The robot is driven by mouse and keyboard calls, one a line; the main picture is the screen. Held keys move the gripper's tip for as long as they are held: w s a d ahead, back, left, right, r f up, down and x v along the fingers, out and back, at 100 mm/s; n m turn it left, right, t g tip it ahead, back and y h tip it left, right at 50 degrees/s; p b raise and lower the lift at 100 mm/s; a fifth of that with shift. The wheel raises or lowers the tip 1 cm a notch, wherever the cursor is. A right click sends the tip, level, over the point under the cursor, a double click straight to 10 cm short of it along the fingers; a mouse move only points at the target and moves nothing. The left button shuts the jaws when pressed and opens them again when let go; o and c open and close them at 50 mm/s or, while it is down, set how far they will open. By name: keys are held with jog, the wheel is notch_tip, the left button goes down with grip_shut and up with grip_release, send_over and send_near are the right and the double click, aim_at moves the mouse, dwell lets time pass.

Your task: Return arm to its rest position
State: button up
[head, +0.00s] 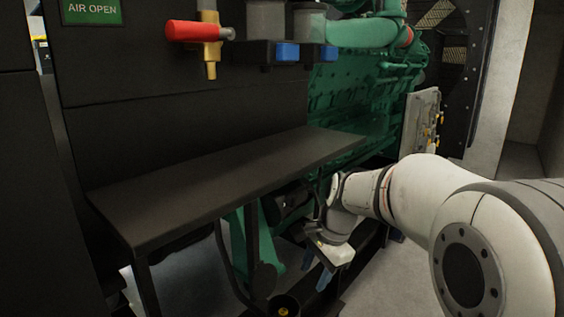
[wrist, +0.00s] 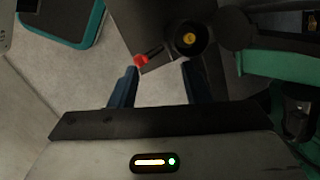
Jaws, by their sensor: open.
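My white arm reaches in from the right of the head view and bends down beside the green engine. My gripper (head: 316,270) hangs at the arm's end, low in front of the engine and right of the black shelf, with its blue fingers pointing down. In the wrist view my gripper (wrist: 158,70) shows two dark blue fingers spread apart with nothing between them. A small red-ended part (wrist: 140,60) and a black round fitting with a yellow centre (wrist: 189,39) lie beyond the fingertips. The fingers look clear of both, but the exact distance cannot be told.
A black shelf (head: 220,185) juts out left of my gripper. The green engine (head: 350,110) stands behind. A red-handled valve (head: 195,31) sits above the shelf. A grey panel with yellow parts (head: 421,122) is above my arm. Open floor (head: 375,285) shows below.

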jog(key=s+d+f+n+t+h+b, duration=0.1)
jog(key=s+d+n, duration=0.3)
jog(key=s, duration=0.6)
jog(key=s+d+f+n+t+h, duration=0.1)
jog(key=s+d+n, duration=0.2)
jog(key=s+n, duration=0.4)
jog(key=s, duration=0.2)
jog(key=shift+s+d+n+h+b, duration=0.3)
jog(key=shift+s+d+h+b, duration=0.05)
jog(key=shift+h, duration=0.05)
jog(key=shift+c, duration=0.7)
jog(key=shift+a, duration=0.1)
